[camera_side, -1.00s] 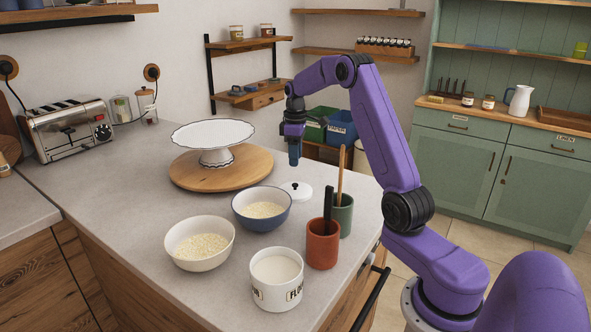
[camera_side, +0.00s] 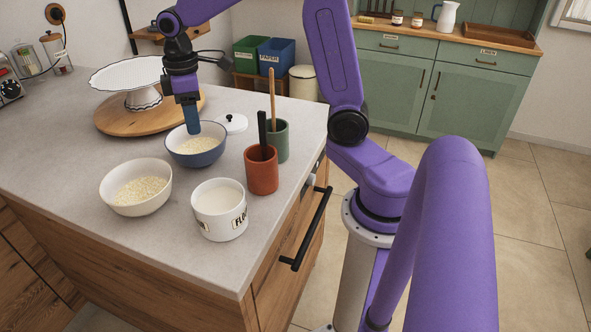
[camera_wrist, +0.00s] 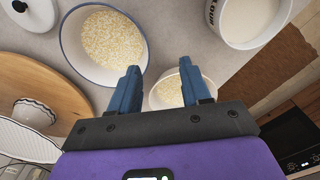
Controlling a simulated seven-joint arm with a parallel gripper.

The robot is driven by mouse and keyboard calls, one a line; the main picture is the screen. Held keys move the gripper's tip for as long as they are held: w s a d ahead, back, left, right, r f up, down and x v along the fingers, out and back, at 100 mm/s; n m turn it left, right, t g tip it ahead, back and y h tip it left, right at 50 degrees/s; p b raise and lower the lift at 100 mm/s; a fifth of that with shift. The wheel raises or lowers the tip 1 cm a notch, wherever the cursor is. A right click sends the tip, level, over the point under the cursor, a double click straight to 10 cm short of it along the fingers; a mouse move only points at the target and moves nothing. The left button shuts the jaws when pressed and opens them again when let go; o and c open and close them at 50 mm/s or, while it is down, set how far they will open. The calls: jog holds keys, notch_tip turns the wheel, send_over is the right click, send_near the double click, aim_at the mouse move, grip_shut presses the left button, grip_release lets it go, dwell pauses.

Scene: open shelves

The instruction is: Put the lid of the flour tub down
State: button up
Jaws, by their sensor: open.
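The white lid with a black knob (camera_side: 231,122) lies flat on the counter behind the blue bowl. It also shows at the top left of the wrist view (camera_wrist: 36,14). The flour tub (camera_side: 219,211) stands uncovered near the counter's front edge, with pale contents inside; part of it shows in the wrist view (camera_wrist: 247,22). My gripper (camera_side: 192,127) points down in front of the blue bowl's far rim in the side view, to the left of the lid and apart from it. In the wrist view its blue fingers (camera_wrist: 161,86) are spread, with nothing between them.
The blue bowl (camera_side: 196,156) and a white bowl (camera_side: 136,205) hold pale grains. A red cup (camera_side: 261,175) and a green cup (camera_side: 283,145) with tall utensils stand at right. A cake stand (camera_side: 142,99) on a round wooden board (camera_side: 112,122) is at left.

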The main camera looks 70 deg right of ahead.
jog(key=s+a+n, duration=0.2)
jog(key=s+a, duration=0.5)
jog(key=s, duration=0.5)
jog(key=s+f+n, duration=0.2)
jog(key=s+f, duration=0.1)
jog(key=s, duration=1.1)
jog(key=shift+s+d, duration=0.3)
jog(key=shift+d, duration=0.1)
